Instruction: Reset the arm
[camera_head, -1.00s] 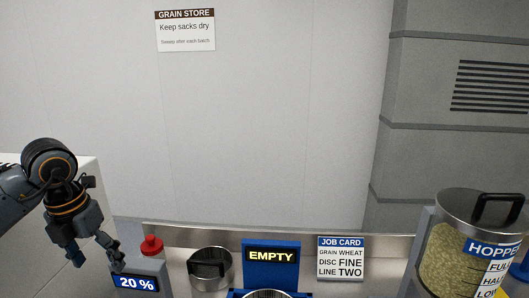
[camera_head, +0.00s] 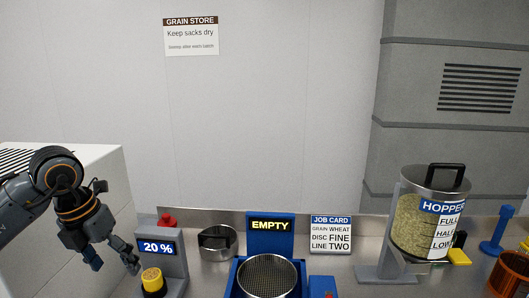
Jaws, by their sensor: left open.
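My left arm comes in from the left, and its gripper (camera_head: 113,266) hangs pointing down with its two fingers apart and nothing between them. It is left of the grey box with the "20 %" display (camera_head: 158,248), above the left end of the worktop. A yellow-topped black knob or button (camera_head: 153,281) is just right of the fingertips. In the picture a small gap shows between them. My right gripper is not in view.
A blue unit reading "EMPTY" (camera_head: 270,226) has a round mesh sieve (camera_head: 267,277) before it. A steel pot (camera_head: 217,243), job card (camera_head: 331,234) and grain-filled hopper (camera_head: 425,213) stand along the worktop. A red knob (camera_head: 167,220) tops the display box. A white cabinet (camera_head: 105,175) is behind my arm.

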